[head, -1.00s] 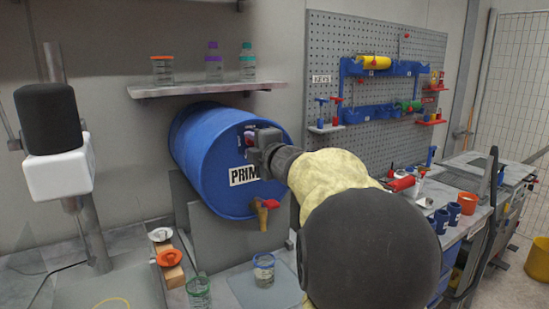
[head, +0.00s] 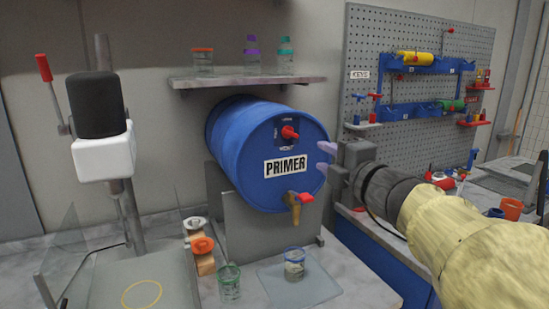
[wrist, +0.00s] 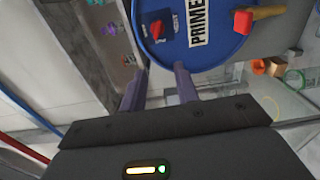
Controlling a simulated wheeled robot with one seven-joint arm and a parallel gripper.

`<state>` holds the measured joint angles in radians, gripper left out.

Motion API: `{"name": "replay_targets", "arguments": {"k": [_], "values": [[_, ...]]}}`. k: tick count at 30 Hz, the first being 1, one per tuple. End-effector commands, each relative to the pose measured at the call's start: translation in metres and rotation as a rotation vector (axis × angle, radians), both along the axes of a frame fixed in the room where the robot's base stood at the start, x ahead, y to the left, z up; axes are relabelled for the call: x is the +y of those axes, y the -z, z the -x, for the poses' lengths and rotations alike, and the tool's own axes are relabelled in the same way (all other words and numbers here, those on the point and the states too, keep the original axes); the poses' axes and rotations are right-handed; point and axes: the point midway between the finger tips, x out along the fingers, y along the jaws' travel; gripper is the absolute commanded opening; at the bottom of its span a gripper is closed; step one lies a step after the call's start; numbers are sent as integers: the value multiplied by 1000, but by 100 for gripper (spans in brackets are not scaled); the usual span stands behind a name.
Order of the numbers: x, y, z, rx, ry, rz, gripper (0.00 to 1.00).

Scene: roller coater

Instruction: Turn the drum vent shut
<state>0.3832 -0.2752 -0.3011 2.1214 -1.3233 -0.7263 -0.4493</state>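The blue drum (head: 250,165) with a PRIMER label lies on its side in a grey cradle. Its red vent knob (head: 289,132) sits on a dark plate high on the drum's front face; it also shows in the wrist view (wrist: 156,29). The plate's small lettering is too blurred to read. A red-handled tap (head: 299,198) is low on the same face. My gripper (head: 327,158) is open and empty, to the right of the drum face and apart from the knob. Its two purple-grey fingers (wrist: 160,88) show spread in the wrist view, with nothing between them.
A shelf (head: 245,82) with several capped jars hangs above the drum. A jar (head: 294,266) stands below the tap, and a green-rimmed jar (head: 229,283) stands left of it. A pegboard (head: 420,90) with tools is at right. The space before the drum face is clear.

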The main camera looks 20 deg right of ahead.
Motion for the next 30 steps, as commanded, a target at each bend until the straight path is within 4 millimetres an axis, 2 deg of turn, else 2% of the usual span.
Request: {"name": "replay_targets", "arguments": {"k": [7, 11, 12, 14, 17, 24, 30], "values": [[0, 0, 0, 0, 0, -1, 33], [1, -1, -1, 6, -1, -18, 58], [1, -1, -3, 11, -2, -36, 62], [2, -1, -6, 23, -3, -76, 62], [3, 2, -12, 53, -7, -186, 62], [4, 16, -25, 125, -4, -561, 62], [0, 24, -27, 162, 12, -898, 62]]}}
